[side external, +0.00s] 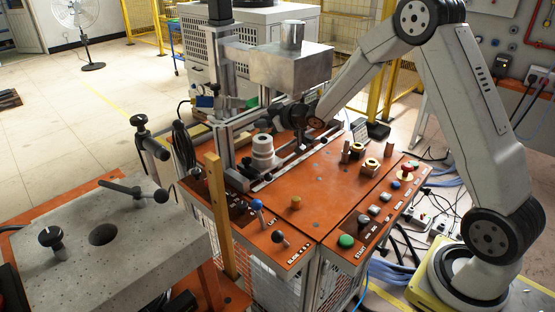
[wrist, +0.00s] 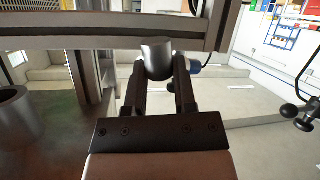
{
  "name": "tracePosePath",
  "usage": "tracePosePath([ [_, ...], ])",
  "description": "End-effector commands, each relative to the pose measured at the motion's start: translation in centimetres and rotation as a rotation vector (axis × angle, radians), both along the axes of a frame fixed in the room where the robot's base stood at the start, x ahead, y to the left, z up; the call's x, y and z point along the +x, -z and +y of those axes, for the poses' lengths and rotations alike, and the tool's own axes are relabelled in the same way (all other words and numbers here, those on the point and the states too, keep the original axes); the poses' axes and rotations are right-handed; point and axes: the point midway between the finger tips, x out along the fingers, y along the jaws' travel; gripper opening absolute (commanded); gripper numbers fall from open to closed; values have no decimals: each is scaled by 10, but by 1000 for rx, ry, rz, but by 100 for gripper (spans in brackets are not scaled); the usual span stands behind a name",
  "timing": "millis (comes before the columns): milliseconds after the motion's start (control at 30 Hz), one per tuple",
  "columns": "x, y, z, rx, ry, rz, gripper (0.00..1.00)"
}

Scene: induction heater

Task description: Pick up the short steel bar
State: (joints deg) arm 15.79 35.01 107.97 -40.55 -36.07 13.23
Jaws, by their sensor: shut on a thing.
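In the wrist view my gripper (wrist: 157,72) has its two dark fingers closed on a short steel bar (wrist: 157,58). The bar is a smooth grey cylinder with its round end showing, and its lower part is hidden between the fingers. In the side external view my gripper (side external: 301,138) is low over the back part of the orange bench, between the guide rails and the grey block. It is small and dark there, and the bar cannot be made out clearly. I cannot tell how far the bar is above the bench.
A grey metal block (side external: 290,66) overhangs close behind my gripper. A pale stepped cylinder (side external: 263,152) stands to its left. Brass nuts (side external: 370,165) and a small upright post (side external: 346,151) stand to the right. A grey rail (wrist: 110,30) crosses the wrist view near the bar.

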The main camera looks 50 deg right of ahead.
Motion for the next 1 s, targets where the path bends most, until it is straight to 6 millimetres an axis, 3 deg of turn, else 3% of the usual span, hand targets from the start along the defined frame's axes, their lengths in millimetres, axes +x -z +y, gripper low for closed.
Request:
tracePosePath([
  [433, -44, -55, 6, -3, 0, -5, 0],
  [700, -85, -72, 11, -1, 1, -4, 0],
  [1000, -117, -85, 16, -2, 0, -2, 0],
])
